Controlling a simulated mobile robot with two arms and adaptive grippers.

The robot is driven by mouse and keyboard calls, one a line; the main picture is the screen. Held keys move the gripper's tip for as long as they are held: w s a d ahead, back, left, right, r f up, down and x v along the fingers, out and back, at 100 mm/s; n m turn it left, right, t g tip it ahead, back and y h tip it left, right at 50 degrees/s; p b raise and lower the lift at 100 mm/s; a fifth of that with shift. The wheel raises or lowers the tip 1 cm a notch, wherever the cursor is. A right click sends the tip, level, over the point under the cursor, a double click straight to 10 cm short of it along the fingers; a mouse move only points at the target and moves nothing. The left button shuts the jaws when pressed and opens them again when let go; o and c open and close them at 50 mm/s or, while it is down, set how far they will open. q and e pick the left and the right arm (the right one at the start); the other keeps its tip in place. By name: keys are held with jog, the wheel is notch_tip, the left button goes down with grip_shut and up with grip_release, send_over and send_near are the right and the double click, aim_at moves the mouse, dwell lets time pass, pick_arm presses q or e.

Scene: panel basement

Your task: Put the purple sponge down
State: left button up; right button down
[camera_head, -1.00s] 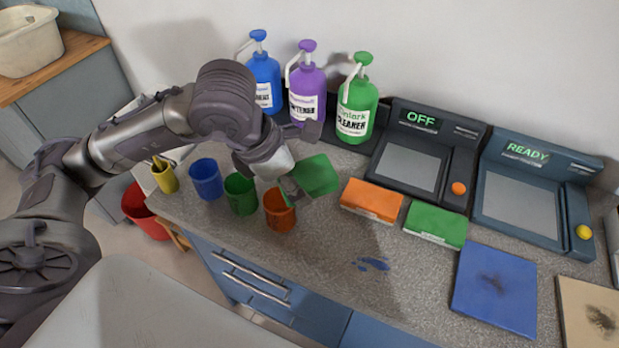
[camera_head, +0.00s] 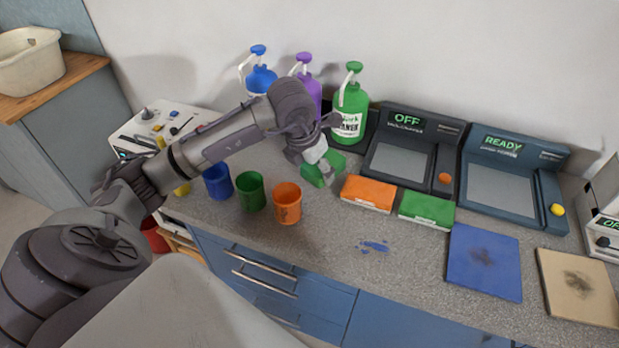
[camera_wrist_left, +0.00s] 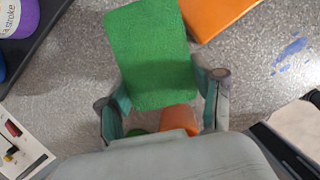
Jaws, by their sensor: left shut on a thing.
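My left gripper (camera_head: 317,163) is shut on a green sponge (camera_head: 327,171), left of the orange sponge and in front of the green bottle. In the left wrist view the held sponge (camera_wrist_left: 150,50) sticks out beyond the fingers of the left gripper (camera_wrist_left: 163,98). I cannot tell whether it touches the counter. An orange sponge (camera_head: 368,193) and another green sponge (camera_head: 427,209) lie side by side on the counter (camera_head: 330,240). No purple sponge shows. My right gripper is not in view.
Blue (camera_head: 217,181), green (camera_head: 251,192) and orange (camera_head: 287,203) cups stand left of the held sponge. A green cleaner bottle (camera_head: 350,110) and two dark devices (camera_head: 402,160) stand behind. A blue cloth (camera_head: 484,262) and blue stain (camera_head: 375,246) are nearer. The front middle counter is mostly clear.

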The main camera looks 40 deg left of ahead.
aim_at(308, 190)
pick_arm(q)
jog(key=shift+s+a+f, duration=0.15)
jog(key=shift+a+f, duration=0.6)
jog(key=shift+a, duration=0.2)
jog(key=shift+f, duration=0.35)
notch_tip(308, 190, down, 2)
jog(key=shift+f+p, duration=0.25)
jog(key=shift+p, duration=0.35)
jog(key=shift+f, duration=0.25)
jog(key=shift+f+b, duration=0.25)
jog(key=shift+b, duration=0.05)
jog(key=o, duration=0.7)
jog(key=shift+r, duration=0.1)
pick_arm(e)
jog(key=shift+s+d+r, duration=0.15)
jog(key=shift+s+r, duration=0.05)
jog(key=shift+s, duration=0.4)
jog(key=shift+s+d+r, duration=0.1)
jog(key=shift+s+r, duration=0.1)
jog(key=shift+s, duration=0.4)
pick_arm(q)
jog(key=shift+o, duration=0.2)
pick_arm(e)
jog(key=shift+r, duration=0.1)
